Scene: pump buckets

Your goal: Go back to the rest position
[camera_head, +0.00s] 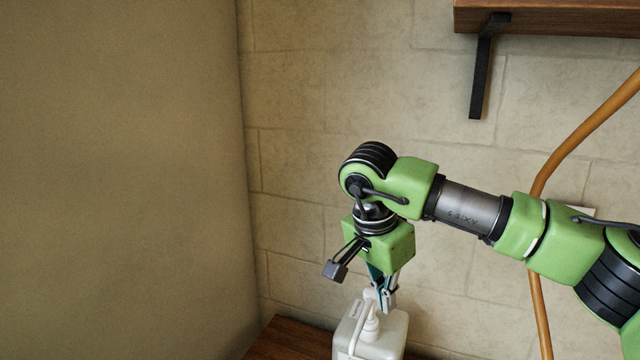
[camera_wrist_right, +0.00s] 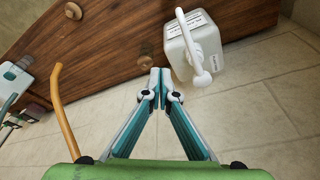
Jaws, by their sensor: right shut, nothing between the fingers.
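My right gripper (camera_head: 384,296) points down at the lower middle of the head view, on the green arm that comes in from the right. In the right wrist view its two teal and grey fingers (camera_wrist_right: 161,86) meet at their tips, with nothing between them. A white pump bucket (camera_head: 372,338) stands below and behind the fingers in the head view, its pump head partly overlapped with the gripper. The bucket also shows just past the fingertips in the right wrist view (camera_wrist_right: 183,60). I cannot tell whether the gripper touches it. My left gripper is not in view.
A brown wooden surface (camera_head: 290,338) with round knobs in the wrist view lies under the bucket. A wooden shelf (camera_head: 560,17) with a black bracket (camera_head: 483,65) is on the tiled wall at upper right. An orange hose (camera_head: 590,128) hangs behind my arm. The left wall is bare.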

